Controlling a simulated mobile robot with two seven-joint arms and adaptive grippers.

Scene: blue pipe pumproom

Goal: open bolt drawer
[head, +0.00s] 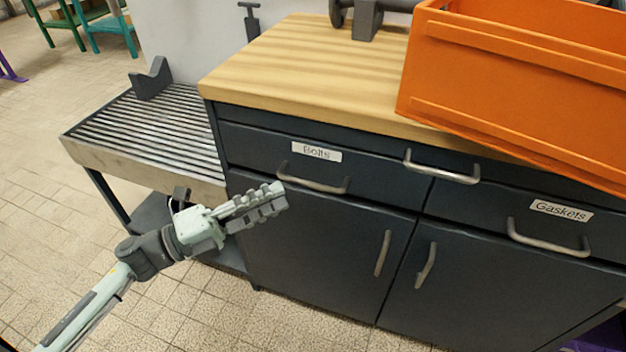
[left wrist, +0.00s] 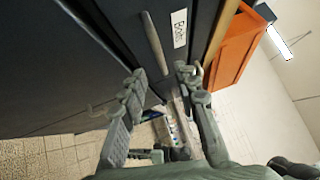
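The bolt drawer (head: 262,150) is the dark upper-left drawer of the cabinet, with a white "Bolts" label (head: 316,152). Its front looks flush with the cabinet, so it is closed. Its metal bar handle (head: 318,185) is below the label. My left gripper (head: 280,196) is just left of and slightly below the handle in the head view. In the left wrist view my left gripper (left wrist: 160,78) has its fingers spread. The handle (left wrist: 154,44) lies ahead of the gap between them, with nothing gripped. The label (left wrist: 179,28) shows beside it. My right gripper is out of view.
A wide-drawer handle (head: 442,168) and the "Gaskets" drawer handle (head: 548,240) stick out to the right. Cupboard doors with upright handles (head: 383,253) are below. An orange crate (head: 520,85) sits on the wooden top (head: 300,65). A slatted bench (head: 150,130) stands left. Floor in front is clear.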

